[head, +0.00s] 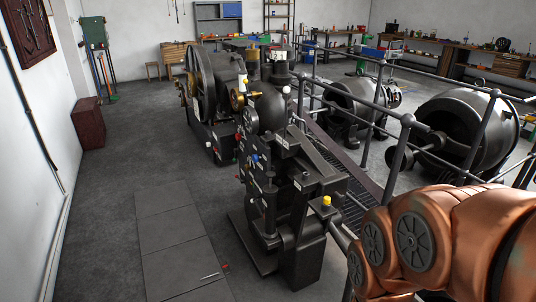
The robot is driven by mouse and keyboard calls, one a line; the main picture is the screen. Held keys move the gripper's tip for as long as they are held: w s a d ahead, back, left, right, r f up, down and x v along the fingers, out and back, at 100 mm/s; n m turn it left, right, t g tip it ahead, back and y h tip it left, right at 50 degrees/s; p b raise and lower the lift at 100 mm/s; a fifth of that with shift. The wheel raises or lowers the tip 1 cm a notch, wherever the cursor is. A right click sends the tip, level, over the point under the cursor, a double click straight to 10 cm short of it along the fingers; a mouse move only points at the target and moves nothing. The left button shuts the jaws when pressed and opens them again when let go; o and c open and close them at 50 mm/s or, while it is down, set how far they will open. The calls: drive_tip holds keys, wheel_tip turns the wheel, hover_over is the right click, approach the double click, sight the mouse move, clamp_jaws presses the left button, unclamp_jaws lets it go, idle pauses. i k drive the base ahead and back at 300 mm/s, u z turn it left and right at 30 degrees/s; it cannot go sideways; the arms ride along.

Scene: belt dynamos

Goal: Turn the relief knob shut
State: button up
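A dark machine (290,190) stands in the middle of the head view with several small coloured knobs and fittings. A yellow cap (326,201) sits on top of the block at its near right corner. Small blue fittings (256,158) and red ones show on its left side panel. A white ball (287,90) tops a rod at its upper end. The parts are too small to tell which is the relief knob or how far it is turned. Copper-coloured links of my arm fill the lower right corner. My gripper is not in view.
A dark handrail (407,120) runs along a grated walkway (345,180) right of the machine. Large dark round machines (460,130) stand beyond it. A flywheel (200,85) is behind.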

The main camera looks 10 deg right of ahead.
sight(256, 157)
drive_tip(key=z, duration=0.1)
drive_tip(key=i, duration=0.95)
drive_tip(key=u, duration=0.95)
drive_tip(key=i, duration=0.8)
drive_tip(key=u, duration=0.95)
